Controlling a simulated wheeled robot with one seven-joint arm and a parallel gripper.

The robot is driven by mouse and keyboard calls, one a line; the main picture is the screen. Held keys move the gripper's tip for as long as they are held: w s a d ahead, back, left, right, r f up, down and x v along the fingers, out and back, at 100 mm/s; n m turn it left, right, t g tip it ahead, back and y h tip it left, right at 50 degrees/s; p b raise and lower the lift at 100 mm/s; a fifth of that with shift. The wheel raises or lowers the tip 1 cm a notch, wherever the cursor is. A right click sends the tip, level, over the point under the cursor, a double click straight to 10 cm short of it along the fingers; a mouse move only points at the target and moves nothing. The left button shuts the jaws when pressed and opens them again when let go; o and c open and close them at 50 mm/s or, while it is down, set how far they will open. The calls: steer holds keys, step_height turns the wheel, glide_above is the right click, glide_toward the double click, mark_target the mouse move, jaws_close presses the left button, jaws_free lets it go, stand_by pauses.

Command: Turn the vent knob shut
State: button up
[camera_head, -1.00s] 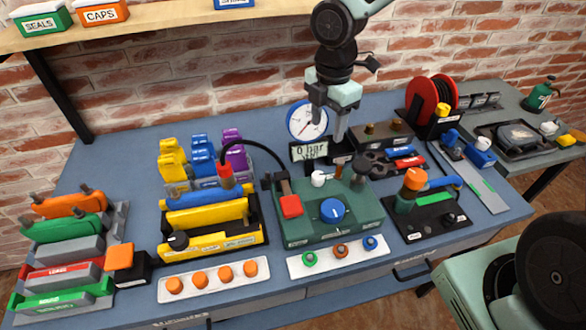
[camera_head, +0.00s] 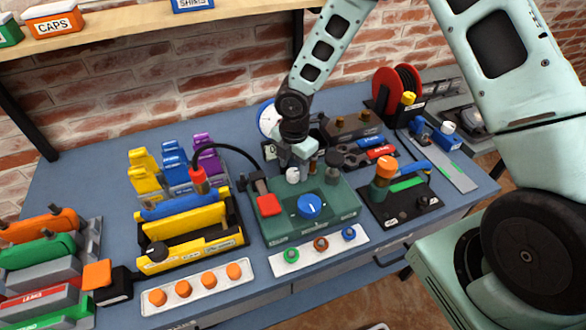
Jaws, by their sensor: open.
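The green test box (camera_head: 285,237) stands on the bench and bears several controls. A large blue round knob (camera_head: 309,206) with a white pointer line is on its top. A small white knob (camera_head: 292,175) and a dark knob (camera_head: 333,160) stand along its back part. No vent label is readable, so I cannot tell which is the vent knob. My gripper (camera_head: 304,166) is open and points down over the back of the box, close beside the white knob. Its fingertips are small and partly hidden, and contact cannot be told.
A red block (camera_head: 268,205) on a black hose fitting is at the box's left. The round gauge (camera_head: 267,117) behind is partly covered by my arm. A yellow tray (camera_head: 194,246) stands left, a valve stand (camera_head: 400,208) right, and a strip of rings (camera_head: 335,246) in front.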

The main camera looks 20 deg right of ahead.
steer(key=shift+f, duration=0.95)
steer(key=c, duration=1)
